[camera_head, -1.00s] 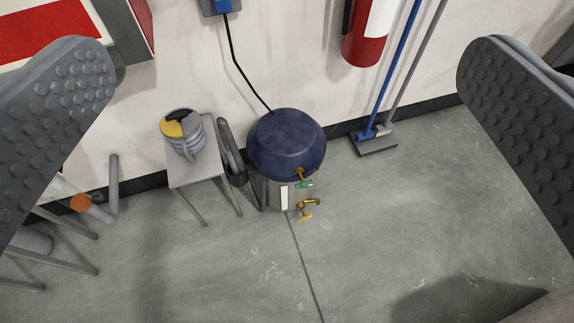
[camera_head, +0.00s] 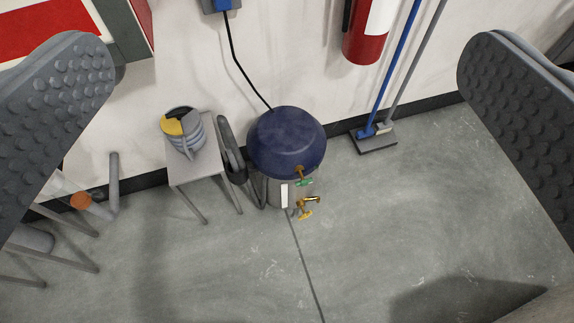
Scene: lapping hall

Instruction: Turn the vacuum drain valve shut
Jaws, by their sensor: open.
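The vacuum stands on the floor near the wall, with a dark blue domed lid (camera_head: 287,140) and a steel body (camera_head: 276,193). Two small brass valves are on its front. The upper one has a green handle (camera_head: 304,182). The lower one, near the floor, has a yellow handle (camera_head: 306,215); its low place suggests the drain valve, but I see no label naming it. My gripper (camera_head: 287,72) is open and empty, its two grey studded fingers wide apart at the left and right edges. Both valves lie well beyond the fingers, untouched.
Left of the vacuum are a small grey table (camera_head: 196,166) with a yellow-and-grey container (camera_head: 184,130) on it, and a dark hose (camera_head: 232,155). A broom (camera_head: 374,140) and red extinguisher (camera_head: 369,34) are to the right. The floor (camera_head: 400,220) in front is clear.

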